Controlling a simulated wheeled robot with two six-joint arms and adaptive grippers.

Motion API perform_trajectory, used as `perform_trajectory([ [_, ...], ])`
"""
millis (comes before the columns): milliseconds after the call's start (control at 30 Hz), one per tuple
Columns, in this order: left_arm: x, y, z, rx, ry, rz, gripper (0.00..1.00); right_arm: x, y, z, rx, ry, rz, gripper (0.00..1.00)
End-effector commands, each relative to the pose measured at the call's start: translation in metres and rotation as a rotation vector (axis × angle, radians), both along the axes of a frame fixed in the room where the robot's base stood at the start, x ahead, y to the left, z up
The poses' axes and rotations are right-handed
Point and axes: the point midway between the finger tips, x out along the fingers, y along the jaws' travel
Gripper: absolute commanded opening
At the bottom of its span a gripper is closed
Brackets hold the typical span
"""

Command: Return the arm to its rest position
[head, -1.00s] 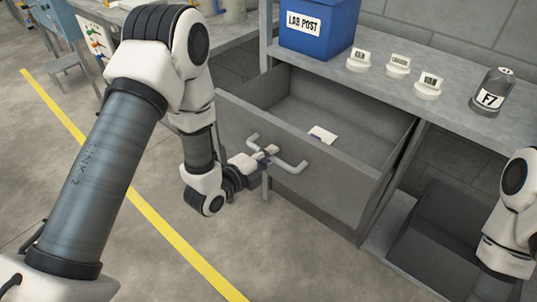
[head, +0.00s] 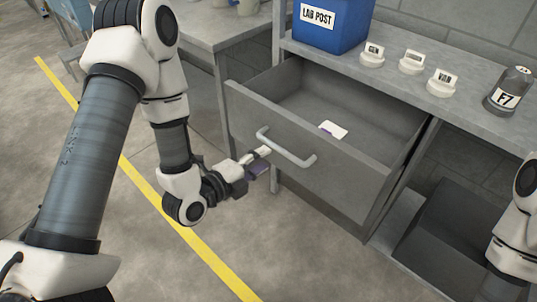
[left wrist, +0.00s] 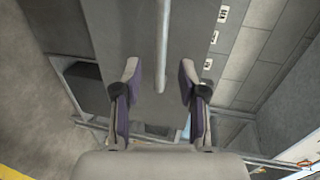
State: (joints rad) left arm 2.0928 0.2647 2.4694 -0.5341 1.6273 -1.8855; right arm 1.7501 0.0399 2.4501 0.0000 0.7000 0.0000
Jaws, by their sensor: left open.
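My left gripper (head: 262,161) is open and empty, just left of the drawer handle (head: 287,147) in the head view. In the left wrist view, my left gripper (left wrist: 160,78) has its two fingers apart, with the handle bar (left wrist: 163,45) ahead between them, not gripped. The grey drawer (head: 325,168) stands pulled open, with a small white card with a purple mark (head: 333,129) lying inside. My right arm shows at the right edge of the head view, but its gripper is out of view.
On the bench top (head: 390,82) stand a blue LAB POST bin (head: 331,27), several white labelled stands (head: 411,62) and a grey F7 bottle (head: 507,92). A dark open bin (head: 455,235) sits low at right. The floor left of the drawer is clear.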

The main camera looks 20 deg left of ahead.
Motion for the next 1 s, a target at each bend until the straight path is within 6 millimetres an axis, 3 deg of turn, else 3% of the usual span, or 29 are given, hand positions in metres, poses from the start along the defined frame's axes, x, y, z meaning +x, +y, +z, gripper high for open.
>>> perform_trajectory([
  [400, 0.0, 0.0, 0.0, 0.0, 0.001, 0.0, 0.41, 0.0, 0.0, 0.001, 0.0, 0.0, 0.0, 0.4],
  [467, -0.003, -0.001, 0.0, 0.002, 0.016, -0.002, 0.41, 0.0, 0.0, 0.007, 0.0, 0.0, 0.0, 0.4],
  [567, -0.019, -0.011, -0.006, 0.02, 0.088, -0.033, 0.41, 0.0, 0.0, 0.033, 0.0, 0.0, 0.0, 0.4],
  [667, -0.052, -0.016, -0.042, 0.041, 0.311, -0.018, 0.41, 0.0, 0.0, 0.063, 0.0, -0.001, 0.0, 0.4],
  [767, -0.098, -0.009, -0.09, -0.097, 0.664, 0.145, 0.41, 0.0, 0.0, 0.079, 0.0, -0.001, 0.0, 0.4],
  [867, -0.143, 0.003, -0.123, -0.266, 0.957, 0.41, 0.41, 0.0, 0.0, 0.086, 0.0, 0.0, 0.0, 0.4],
  [1000, -0.199, 0.023, -0.151, -0.546, 1.231, 0.941, 0.41, 0.0, 0.0, 0.087, 0.0, 0.0, 0.0, 0.4],
])
